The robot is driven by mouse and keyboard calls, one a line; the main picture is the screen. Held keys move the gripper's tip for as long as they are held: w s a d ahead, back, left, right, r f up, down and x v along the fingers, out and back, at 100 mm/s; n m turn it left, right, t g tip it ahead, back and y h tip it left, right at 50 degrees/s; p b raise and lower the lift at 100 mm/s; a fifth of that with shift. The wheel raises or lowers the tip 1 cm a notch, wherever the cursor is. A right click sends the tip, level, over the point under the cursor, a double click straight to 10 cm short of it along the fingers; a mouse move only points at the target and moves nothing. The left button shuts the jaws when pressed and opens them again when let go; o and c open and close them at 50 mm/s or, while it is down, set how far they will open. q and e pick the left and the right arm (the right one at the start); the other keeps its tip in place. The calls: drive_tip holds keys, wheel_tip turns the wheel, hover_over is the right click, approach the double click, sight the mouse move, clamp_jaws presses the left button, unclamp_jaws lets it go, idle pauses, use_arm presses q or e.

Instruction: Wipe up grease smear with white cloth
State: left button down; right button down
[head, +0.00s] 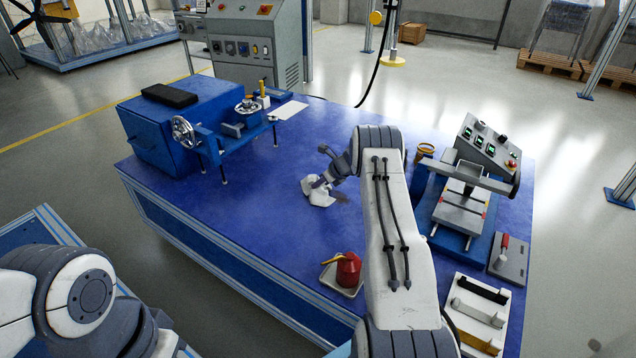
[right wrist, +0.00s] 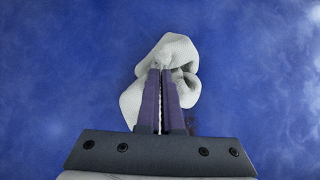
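The white cloth (head: 319,197) is a crumpled bunch on the blue table top (head: 262,215), near the middle. My right gripper (head: 325,183) reaches down to it. In the right wrist view, the two fingers of my right gripper (right wrist: 162,80) are close together with a fold of the white cloth (right wrist: 174,48) pinched between them. The cloth spreads on both sides of the fingers. A faint dark grease smear (head: 341,196) shows just right of the cloth, partly hidden by my arm. My left gripper is out of view; only its arm shows at lower left.
A red oil can (head: 347,270) stands on a small tray in front. A blue machine with a handwheel (head: 184,131) is at back left. A press with a control box (head: 487,146) and a white rack (head: 478,312) line the right. The table's middle left is clear.

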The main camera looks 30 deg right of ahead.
unclamp_jaws()
drive_tip(key=shift+f+b, duration=0.95)
drive_tip(key=shift+f, duration=0.3)
drive_tip(key=shift+r, duration=0.15)
drive_tip(key=shift+c, duration=1.4)
drive_tip(key=shift+s, duration=0.1)
clamp_jaws()
drive_tip(key=shift+r+p, duration=0.5)
drive_tip(key=shift+p, duration=0.2)
